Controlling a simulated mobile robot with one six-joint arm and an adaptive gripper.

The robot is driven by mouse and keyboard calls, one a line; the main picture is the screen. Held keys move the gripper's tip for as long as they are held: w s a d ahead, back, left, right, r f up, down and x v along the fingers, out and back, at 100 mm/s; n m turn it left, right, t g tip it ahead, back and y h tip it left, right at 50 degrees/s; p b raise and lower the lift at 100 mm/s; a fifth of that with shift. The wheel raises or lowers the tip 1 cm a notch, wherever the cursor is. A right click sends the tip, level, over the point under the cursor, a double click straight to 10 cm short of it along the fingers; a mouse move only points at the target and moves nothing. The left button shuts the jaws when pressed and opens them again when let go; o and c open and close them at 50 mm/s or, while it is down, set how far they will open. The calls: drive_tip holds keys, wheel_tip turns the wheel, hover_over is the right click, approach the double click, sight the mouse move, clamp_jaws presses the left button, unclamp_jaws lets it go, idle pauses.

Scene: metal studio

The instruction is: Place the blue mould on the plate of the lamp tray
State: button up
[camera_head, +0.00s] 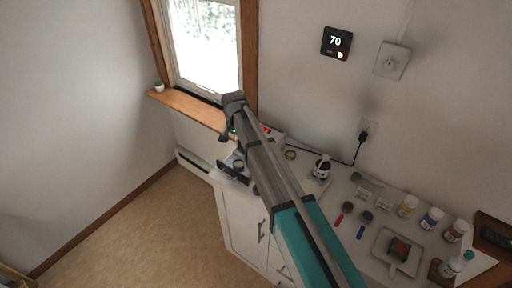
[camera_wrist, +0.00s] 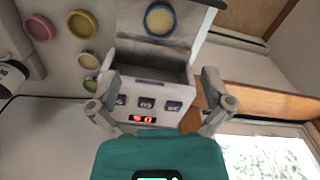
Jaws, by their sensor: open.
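The blue mould (camera_wrist: 160,18), a blue ring with a pale yellow centre, appears to lie flat on the light plate of the pulled-out lamp tray (camera_wrist: 188,38) in the wrist view. The white lamp box (camera_wrist: 146,90) has an open front, dark buttons and a red display. My gripper (camera_wrist: 160,88) is open and empty, its fingers on either side of the lamp box in the picture, apart from the blue mould. In the head view the dark-fronted tray (camera_head: 233,174) shows left of my arm, with a small round mould on it; my arm hides part of the lamp and my gripper.
A dark-labelled jar (camera_head: 321,168), several paint bottles (camera_head: 431,218) and a square tray (camera_head: 396,252) stand along the counter. A wall and window (camera_head: 205,45) are close behind.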

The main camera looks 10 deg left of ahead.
drive_tip(key=s+d, duration=0.2)
drive_tip(key=d, duration=0.9)
drive_tip(key=s+d, duration=0.2)
drive_tip(key=d, duration=1)
drive_tip(key=s+d, duration=0.6)
drive_tip(key=d, duration=0.4)
drive_tip(key=s+d+n, duration=0.1)
drive_tip(key=s+d, duration=0.5)
drive_tip(key=d, duration=0.4)
drive_tip(key=shift+s+d, duration=0.2)
drive_tip(key=shift+s, duration=0.05)
